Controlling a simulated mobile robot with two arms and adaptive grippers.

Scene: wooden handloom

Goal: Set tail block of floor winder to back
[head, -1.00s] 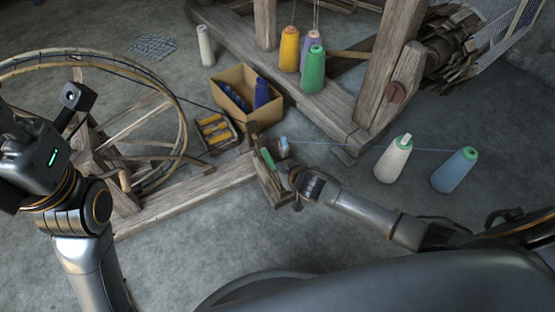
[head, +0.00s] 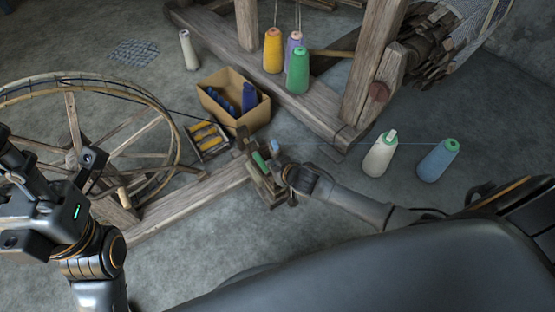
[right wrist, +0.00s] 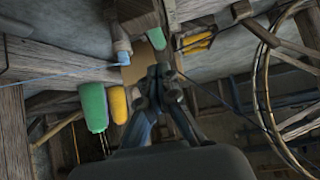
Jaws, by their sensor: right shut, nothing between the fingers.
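The floor winder's wooden spoked wheel (head: 75,145) stands at the left in the head view, with a wooden beam (head: 190,205) running right from it. At the beam's right end is the wooden tail block (head: 265,184), with a green bobbin (head: 259,161) on it. My right gripper (head: 286,176) is at the block's right side, partly hidden; I cannot tell whether it touches. In the right wrist view its fingers (right wrist: 158,75) are together and empty, with wood and the bobbin (right wrist: 181,42) beyond. My left gripper (head: 18,185) is at the left edge, its jaws unclear.
A cardboard box (head: 235,105) with blue bobbins and a small tray (head: 207,140) of yellow bobbins lie behind the winder. Cream (head: 380,155) and blue (head: 437,160) thread cones stand to the right, with a thin thread strung near them. The loom's frame (head: 310,108) stands behind.

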